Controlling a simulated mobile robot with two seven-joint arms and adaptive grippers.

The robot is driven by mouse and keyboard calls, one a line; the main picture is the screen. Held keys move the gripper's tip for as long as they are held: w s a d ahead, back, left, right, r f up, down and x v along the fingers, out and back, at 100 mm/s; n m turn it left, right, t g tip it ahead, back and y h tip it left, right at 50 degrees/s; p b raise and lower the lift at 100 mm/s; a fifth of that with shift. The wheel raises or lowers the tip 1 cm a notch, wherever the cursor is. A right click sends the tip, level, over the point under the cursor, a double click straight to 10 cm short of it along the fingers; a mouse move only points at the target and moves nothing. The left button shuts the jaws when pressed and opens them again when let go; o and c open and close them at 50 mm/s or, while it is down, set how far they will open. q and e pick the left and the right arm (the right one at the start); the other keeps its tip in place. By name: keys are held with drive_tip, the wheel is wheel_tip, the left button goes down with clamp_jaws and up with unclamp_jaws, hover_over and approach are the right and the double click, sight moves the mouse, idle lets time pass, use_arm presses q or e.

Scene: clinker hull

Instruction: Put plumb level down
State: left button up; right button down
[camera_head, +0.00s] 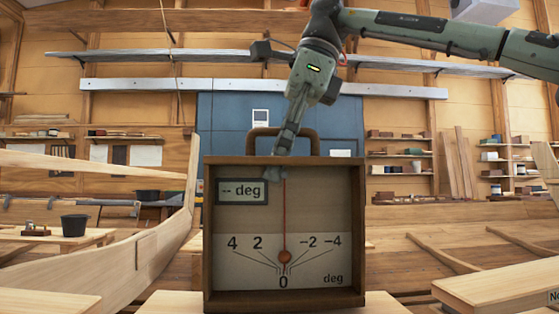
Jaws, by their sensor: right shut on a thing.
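The plumb level (340,200) is a wooden-framed box with a handle on top, upright in the middle of the head view. Its small display reads "-- deg". A red line runs down to an orange bob above the 0 of its scale. My right gripper (277,168) comes down from above and is shut on the level by its upper frame and handle; the exact contact is partly hidden. A pale wooden surface (180,303) shows beside the level's base. I cannot tell whether the base touches it. My left gripper is out of view.
A curved wooden hull plank (130,255) rises at the left, by a bench with a black bucket (74,225). A pale plank (500,285) lies at the right front. Blue doors (225,120) and shelves (400,155) stand behind.

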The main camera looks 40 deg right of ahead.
drive_tip(key=c, duration=1.7)
unclamp_jaws()
drive_tip(key=shift+f, duration=0.1)
drive_tip(key=shift+o, duration=0.3)
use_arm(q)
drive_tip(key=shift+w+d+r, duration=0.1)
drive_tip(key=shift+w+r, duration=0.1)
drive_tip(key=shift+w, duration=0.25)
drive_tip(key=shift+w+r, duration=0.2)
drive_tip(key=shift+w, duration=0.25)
use_arm(e)
drive_tip(key=shift+r, duration=0.35)
drive_tip(key=v, duration=0.6)
drive_tip(key=shift+s+d+r, duration=0.1)
drive_tip(key=shift+r, duration=0.1)
drive_tip(key=shift+s+d+r, duration=0.1)
drive_tip(key=shift+r, duration=0.25)
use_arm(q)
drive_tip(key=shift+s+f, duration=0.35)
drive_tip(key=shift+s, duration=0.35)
